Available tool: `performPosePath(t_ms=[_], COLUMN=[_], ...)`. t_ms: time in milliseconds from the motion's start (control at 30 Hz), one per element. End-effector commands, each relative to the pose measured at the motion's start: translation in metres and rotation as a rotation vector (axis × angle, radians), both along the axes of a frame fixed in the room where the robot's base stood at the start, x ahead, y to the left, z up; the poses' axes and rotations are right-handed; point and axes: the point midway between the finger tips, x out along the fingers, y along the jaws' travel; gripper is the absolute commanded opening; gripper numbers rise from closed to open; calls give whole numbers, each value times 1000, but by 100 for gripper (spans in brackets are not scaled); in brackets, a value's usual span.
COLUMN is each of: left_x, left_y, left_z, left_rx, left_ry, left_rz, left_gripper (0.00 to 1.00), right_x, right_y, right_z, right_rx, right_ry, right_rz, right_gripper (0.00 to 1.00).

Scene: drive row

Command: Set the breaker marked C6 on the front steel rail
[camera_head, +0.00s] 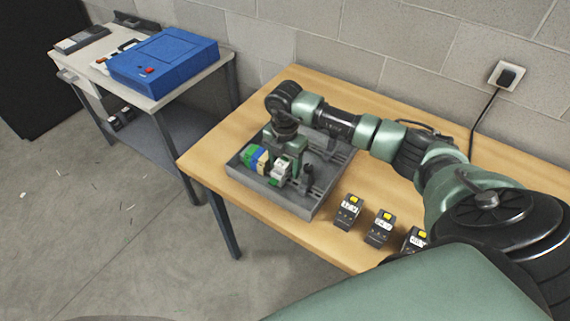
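A grey tray-like panel (287,200) lies on the wooden table with steel rails (336,157) on it. My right gripper (288,162) points down over the panel, right at the white block. Its fingertips are largely hidden, so I cannot tell whether it holds the block. My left gripper is out of view.
A side table (152,101) at the left holds a blue case (163,62). A wall socket (506,76) has a cable running down behind my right arm. Table surface left of the breakers is clear.

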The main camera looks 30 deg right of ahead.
Motion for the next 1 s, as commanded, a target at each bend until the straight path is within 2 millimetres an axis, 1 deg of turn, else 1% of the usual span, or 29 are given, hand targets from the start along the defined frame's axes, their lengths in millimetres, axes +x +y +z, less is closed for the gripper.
performPosePath(t_ms=[167,267,367,600,700,833,1000], left_x=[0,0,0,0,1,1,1], left_y=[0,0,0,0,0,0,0], left_z=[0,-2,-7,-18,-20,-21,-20], left_rx=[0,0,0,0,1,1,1], left_ry=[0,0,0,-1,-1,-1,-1], left_rz=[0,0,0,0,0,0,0], left_gripper=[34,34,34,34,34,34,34], right_x=[0,0,1,1,1,0,0], right_y=[0,0,-1,0,0,0,0], right_z=[0,4,17,58,70,77,78], right_rx=[0,0,-1,0,0,0,0], right_ry=[1,-1,-5,-4,-2,-1,0], right_rz=[0,0,-1,0,0,0,0], right_gripper=[58,58,58,58,58,58,58])
